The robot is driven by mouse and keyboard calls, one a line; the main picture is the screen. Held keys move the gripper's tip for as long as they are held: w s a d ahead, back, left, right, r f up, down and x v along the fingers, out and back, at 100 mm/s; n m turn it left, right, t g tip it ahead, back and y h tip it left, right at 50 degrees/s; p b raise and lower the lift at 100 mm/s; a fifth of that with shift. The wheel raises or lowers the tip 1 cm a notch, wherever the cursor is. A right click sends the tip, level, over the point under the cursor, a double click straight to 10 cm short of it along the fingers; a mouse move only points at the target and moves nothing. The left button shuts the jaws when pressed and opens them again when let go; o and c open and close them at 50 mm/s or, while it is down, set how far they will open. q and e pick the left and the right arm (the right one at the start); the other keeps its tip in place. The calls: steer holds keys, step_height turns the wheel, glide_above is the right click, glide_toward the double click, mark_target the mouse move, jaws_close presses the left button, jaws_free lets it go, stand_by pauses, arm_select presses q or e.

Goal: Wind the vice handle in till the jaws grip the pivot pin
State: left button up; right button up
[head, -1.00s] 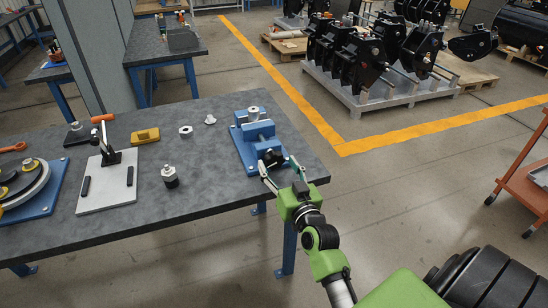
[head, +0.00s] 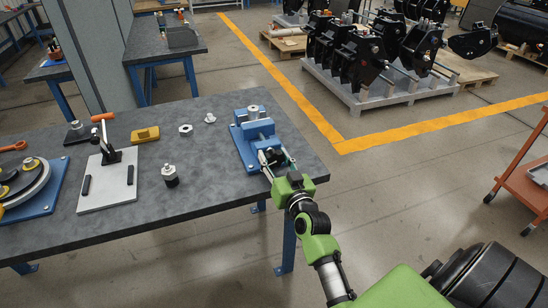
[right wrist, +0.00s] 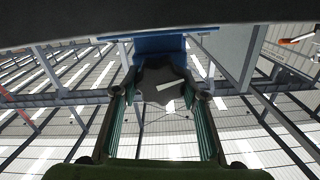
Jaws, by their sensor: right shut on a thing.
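The blue vice (head: 243,136) sits near the right end of the grey bench. A grey cylinder, which looks like the pivot pin (head: 253,111), stands upright at its far end; I cannot tell whether the jaws touch it. The dark vice handle (right wrist: 160,82) is a lobed knob at the vice's near end, in front of its blue body (right wrist: 158,45) in the right wrist view. My right gripper (head: 275,162) has a finger on either side of the knob and is shut on it. These fingers (right wrist: 161,96) partly hide the handle in the head view. My left gripper is out of view.
On the bench (head: 225,182) stand a black-and-silver fitting (head: 170,177), a grey nut (head: 186,130), a yellow block (head: 145,135) and a plate with an orange-handled clamp (head: 106,185). The bench between the fitting and the vice is clear.

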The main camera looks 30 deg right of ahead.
steer(key=shift+m, duration=0.6)
steer(key=o, duration=1.1)
steer(key=v, duration=1.2)
